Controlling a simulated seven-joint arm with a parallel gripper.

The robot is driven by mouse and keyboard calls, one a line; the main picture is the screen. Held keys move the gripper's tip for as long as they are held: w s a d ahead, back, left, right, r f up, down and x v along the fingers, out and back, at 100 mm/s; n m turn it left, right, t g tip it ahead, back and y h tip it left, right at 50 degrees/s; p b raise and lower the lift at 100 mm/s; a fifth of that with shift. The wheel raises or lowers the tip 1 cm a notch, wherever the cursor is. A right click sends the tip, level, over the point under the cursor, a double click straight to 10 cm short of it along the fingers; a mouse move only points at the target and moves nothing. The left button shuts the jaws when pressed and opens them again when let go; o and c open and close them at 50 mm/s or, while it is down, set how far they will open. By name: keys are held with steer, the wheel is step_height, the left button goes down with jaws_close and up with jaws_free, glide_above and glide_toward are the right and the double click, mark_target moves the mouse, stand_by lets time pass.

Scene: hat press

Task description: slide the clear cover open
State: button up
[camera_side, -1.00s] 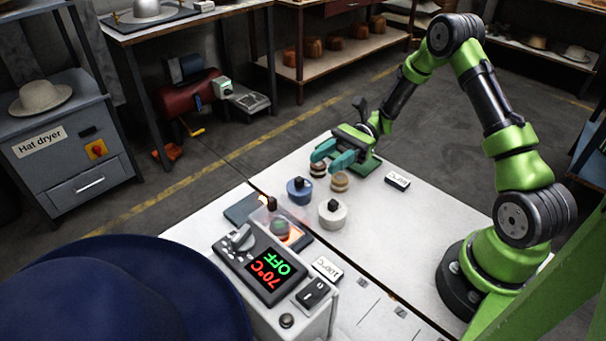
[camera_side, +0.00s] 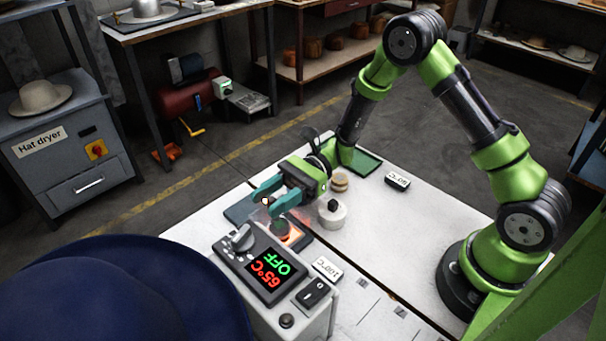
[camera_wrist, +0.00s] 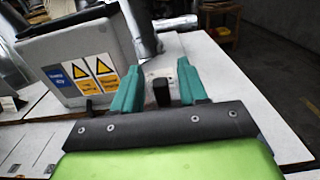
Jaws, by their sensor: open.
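The clear cover (camera_side: 262,217) sits over the recess of the hot press, partly hidden by my gripper in the side view. A dark round object shows under or beside it. My gripper (camera_side: 267,199) is open above the cover. In the wrist view my gripper (camera_wrist: 158,72) has a black knob (camera_wrist: 160,91) between its teal fingers, with gaps on both sides. This appears to be the cover's knob. I cannot tell whether either finger touches it.
An orange-glowing plate (camera_side: 297,236) lies by the cover. A white weight (camera_side: 333,214) and brown-topped weight (camera_side: 340,182) stand close to my gripper. A blue hat (camera_side: 120,295) fills the lower left.

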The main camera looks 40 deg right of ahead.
steer(key=shift+a, duration=0.15)
steer(key=shift+c, duration=0.3)
jaws_close()
steer(key=shift+w, duration=0.15)
steer(key=w, duration=0.8)
steer(key=shift+w, duration=0.2)
steer(key=shift+o, duration=0.3)
jaws_free()
